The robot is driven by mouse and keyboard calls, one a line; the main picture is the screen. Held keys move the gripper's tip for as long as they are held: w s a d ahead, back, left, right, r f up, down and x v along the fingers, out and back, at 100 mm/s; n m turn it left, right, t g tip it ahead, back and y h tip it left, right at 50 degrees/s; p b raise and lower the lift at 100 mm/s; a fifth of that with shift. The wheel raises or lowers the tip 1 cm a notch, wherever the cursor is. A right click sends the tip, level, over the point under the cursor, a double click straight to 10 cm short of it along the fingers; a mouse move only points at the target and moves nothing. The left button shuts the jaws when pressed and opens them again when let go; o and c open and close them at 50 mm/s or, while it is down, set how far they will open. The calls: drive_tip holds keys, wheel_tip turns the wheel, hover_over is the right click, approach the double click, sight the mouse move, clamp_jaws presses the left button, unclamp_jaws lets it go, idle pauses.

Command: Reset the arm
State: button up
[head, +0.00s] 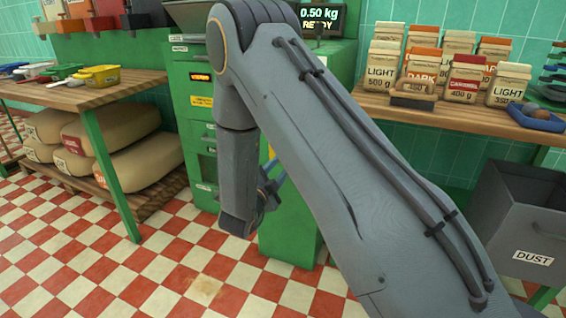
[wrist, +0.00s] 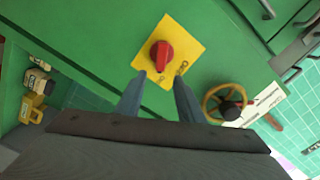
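My gripper (wrist: 161,84) shows two blue-grey fingers in the wrist view, spread apart with nothing between them. Beyond the tips is a red knob (wrist: 161,55) on a yellow plate (wrist: 186,38) fixed to a green panel. The tips appear close to the plate's lower edge; I cannot tell if they touch it. In the head view my arm (head: 330,130) reaches up, then bends down in front of the green machine (head: 290,220), with my gripper (head: 270,183) low beside it and partly hidden by the wrist.
A yellow handwheel (wrist: 212,105) is right of the knob. In the head view, a left bench (head: 95,95) has sacks (head: 125,160) beneath; a right bench (head: 440,112) holds several labelled bags (head: 382,70). A grey dust bin (head: 520,215) stands right. Checkered floor (head: 150,265) is clear at front left.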

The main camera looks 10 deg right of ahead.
drive_tip(key=shift+s+a, duration=0.3)
drive_tip(key=shift+s, duration=0.05)
drive_tip(key=s+a+r+n+g+y, duration=0.2)
drive_tip(key=a+n+y, duration=0.35)
drive_tip(key=a, duration=0.25)
drive_tip(key=s+a+r+n+g+y, duration=0.1)
drive_tip(key=s+a+n+g+y, duration=0.15)
drive_tip(key=a+n+y, duration=0.45)
drive_tip(key=s+a+r+n+g, duration=0.1)
drive_tip(key=s+a+n+g, duration=0.15)
drive_tip(key=s, duration=0.85)
drive_tip(key=s+a+r+n+g, duration=0.2)
drive_tip(key=s+n+g, duration=0.2)
drive_tip(key=s, duration=0.7)
drive_tip(key=s+d+r+n+g+h, duration=0.15)
drive_tip(key=s+d+n+g, duration=0.4)
drive_tip(key=s, duration=0.85)
drive_tip(key=d+r+m+t+p, duration=0.2)
drive_tip(key=d+r+m+p, duration=0.3)
drive_tip(key=d+r+p, duration=1.1)
wheel_tip(320, 180, up, 3)
drive_tip(key=p, duration=0.8)
drive_tip(key=shift+s+d+r, duration=0.2)
drive_tip(key=shift+s, duration=0.15)
